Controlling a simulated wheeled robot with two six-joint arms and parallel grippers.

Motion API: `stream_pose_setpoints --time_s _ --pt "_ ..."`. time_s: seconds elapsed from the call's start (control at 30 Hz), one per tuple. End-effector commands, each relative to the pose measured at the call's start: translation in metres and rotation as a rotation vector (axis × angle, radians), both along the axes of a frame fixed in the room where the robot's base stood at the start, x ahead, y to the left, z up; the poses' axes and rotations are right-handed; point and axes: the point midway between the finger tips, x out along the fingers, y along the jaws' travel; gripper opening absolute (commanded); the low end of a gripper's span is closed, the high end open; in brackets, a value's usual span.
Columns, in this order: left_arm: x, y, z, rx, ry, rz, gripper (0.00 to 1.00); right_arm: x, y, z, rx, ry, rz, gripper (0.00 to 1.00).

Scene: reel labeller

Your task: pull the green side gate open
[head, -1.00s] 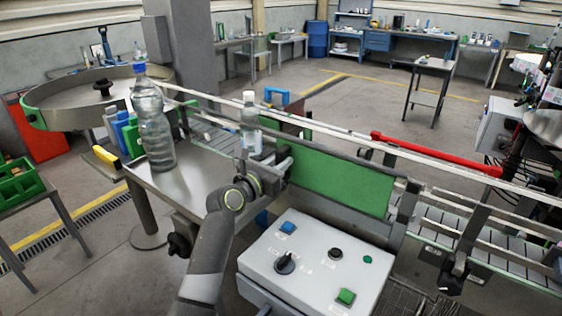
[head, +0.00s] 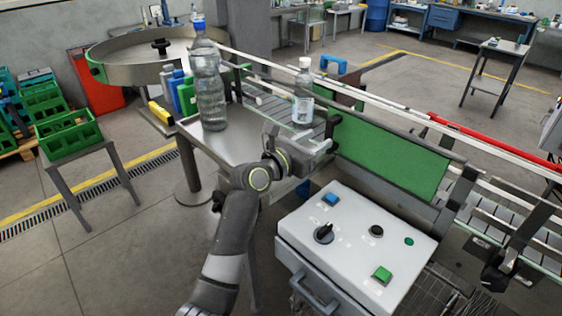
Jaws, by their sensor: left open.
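The green side gate (head: 392,160) is a long flat panel in a dark frame along the near side of the conveyor. It stands upright, in line with the rail. My left gripper (head: 322,147) is open, just in front of and slightly below the gate's left end. A dark upright part (head: 334,125) is at that end, beyond the fingers. I see nothing between the fingers, and I cannot tell whether they touch the gate. My right gripper is out of view.
A grey control box (head: 352,240) stands below the gate. A small bottle (head: 303,95) stands on the conveyor behind my gripper. A large bottle (head: 209,85) stands on the metal table (head: 240,145) at left. A red bar (head: 490,140) runs along the rail.

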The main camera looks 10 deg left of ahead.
Motion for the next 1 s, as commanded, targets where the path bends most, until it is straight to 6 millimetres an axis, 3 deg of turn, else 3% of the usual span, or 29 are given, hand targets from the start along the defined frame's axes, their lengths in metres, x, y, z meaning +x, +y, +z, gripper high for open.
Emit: stream_pose_setpoints --time_s 0.6,1.0 --pt "-0.083 0.06 -0.001 0.002 -0.002 0.001 0.42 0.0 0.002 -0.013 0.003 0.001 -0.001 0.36" --pt "-0.093 0.066 0.0 0.001 -0.001 0.0 0.42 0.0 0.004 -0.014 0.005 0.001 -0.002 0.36"
